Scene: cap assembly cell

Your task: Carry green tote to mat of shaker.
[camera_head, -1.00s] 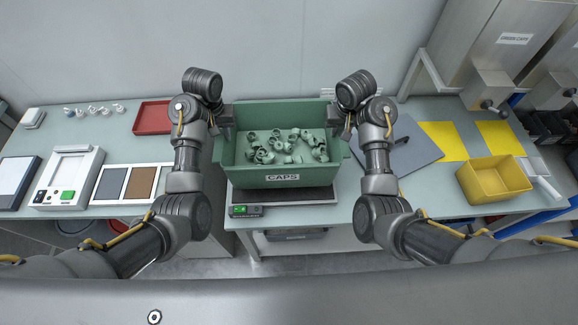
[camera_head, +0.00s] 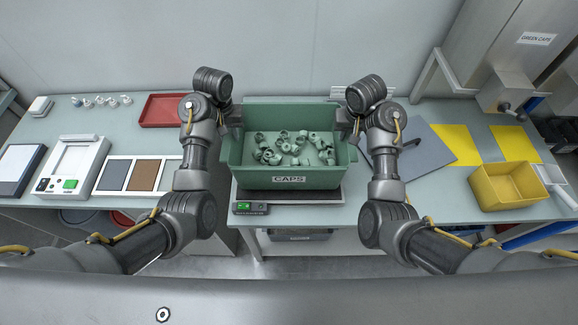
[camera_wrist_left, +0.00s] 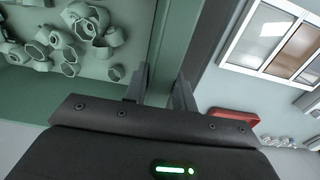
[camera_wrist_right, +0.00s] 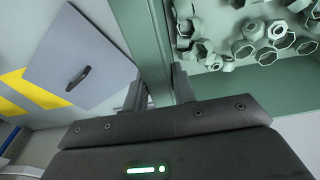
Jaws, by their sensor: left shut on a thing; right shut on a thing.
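The green tote (camera_head: 290,181), labelled CAPS, holds several loose green caps (camera_head: 290,147). It sits level at or just above the dark platform of a scale (camera_head: 330,197); I cannot tell whether they touch. My left gripper (camera_head: 233,118) is shut on the tote's left wall, also seen in the left wrist view (camera_wrist_left: 160,95). My right gripper (camera_head: 346,120) is shut on the right wall, also seen in the right wrist view (camera_wrist_right: 160,90). Two yellow mats (camera_head: 514,143) lie at the right. I cannot tell which thing is the shaker.
A grey panel with a handle (camera_head: 425,158) lies right of the tote, partly over one yellow mat. A yellow bin (camera_head: 510,188) stands farther right. A red tray (camera_head: 162,111), a white device (camera_head: 92,155) and framed swatches (camera_head: 144,177) are at the left. The wall is behind.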

